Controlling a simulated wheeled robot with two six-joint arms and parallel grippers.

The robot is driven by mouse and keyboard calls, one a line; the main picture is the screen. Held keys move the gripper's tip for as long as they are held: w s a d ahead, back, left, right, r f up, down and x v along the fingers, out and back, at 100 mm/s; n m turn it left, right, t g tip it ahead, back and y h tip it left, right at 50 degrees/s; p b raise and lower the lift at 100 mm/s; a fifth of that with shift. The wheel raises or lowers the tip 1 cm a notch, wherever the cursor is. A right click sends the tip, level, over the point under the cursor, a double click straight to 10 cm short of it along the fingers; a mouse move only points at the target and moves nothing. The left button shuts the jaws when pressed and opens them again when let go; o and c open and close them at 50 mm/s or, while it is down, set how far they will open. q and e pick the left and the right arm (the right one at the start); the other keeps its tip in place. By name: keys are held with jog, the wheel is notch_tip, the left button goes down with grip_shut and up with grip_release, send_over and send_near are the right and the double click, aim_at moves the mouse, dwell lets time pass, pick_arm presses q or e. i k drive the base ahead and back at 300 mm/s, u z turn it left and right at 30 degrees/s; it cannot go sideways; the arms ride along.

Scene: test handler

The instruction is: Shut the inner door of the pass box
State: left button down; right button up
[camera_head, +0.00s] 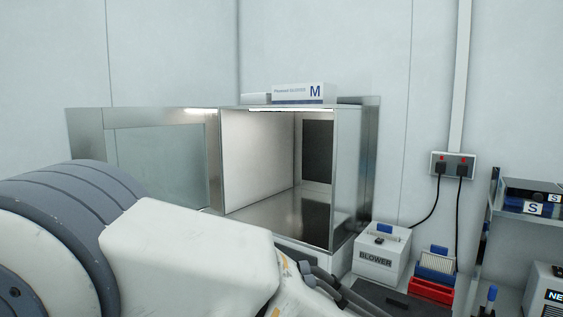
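The pass box (348,180) is a steel box set at the wall, and its lit chamber is open towards me. Its inner door (160,160), a steel frame with a glass pane, stands swung open to the left of the opening. My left arm covers the door's lower part. Dark parts at the end of that arm, which look like my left gripper (338,290), show low in front of the box, apart from the door. Whether its fingers are open or shut is unclear. My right gripper is not in view.
To the right stand a blower box (382,262), a red and blue rack (433,280), a wall socket with cables (453,165) and a shelf (520,216) with devices. The chamber looks empty.

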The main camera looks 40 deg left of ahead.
aim_at(86, 127)
jog(key=u, duration=1.15)
jog(key=k, duration=0.6)
jog(key=u, duration=0.45)
jog(key=i, duration=1.35)
jog(key=u, duration=0.5)
